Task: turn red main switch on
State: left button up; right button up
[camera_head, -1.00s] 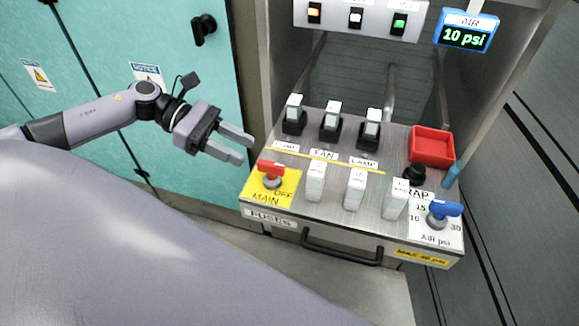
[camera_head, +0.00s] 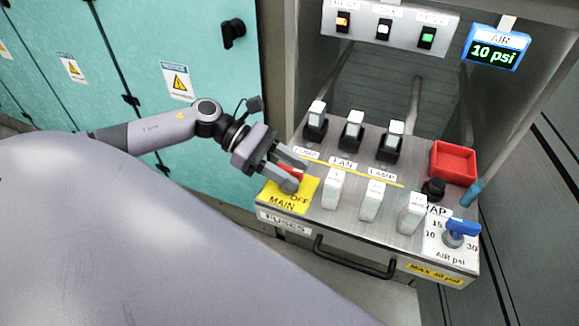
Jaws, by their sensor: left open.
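The red main switch (camera_head: 291,171) stands on a yellow plate (camera_head: 278,199) marked "OFF" and "MAIN" at the panel's front left corner. My left gripper (camera_head: 297,172) is at the switch, its open fingers on either side of the red handle. The near finger hides part of the handle and its base, so I cannot tell whether the fingers touch it or exactly how the handle is turned. My right gripper is not in view.
Several white blocks (camera_head: 372,200) stand right of the switch, with black-based modules (camera_head: 352,131) behind. A red tray (camera_head: 453,162) and blue air knob (camera_head: 461,229) are at the right. The air display (camera_head: 495,48) reads 10 psi. A handle (camera_head: 352,259) juts from the front.

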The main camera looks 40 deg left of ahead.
pick_arm(q)
grip_shut()
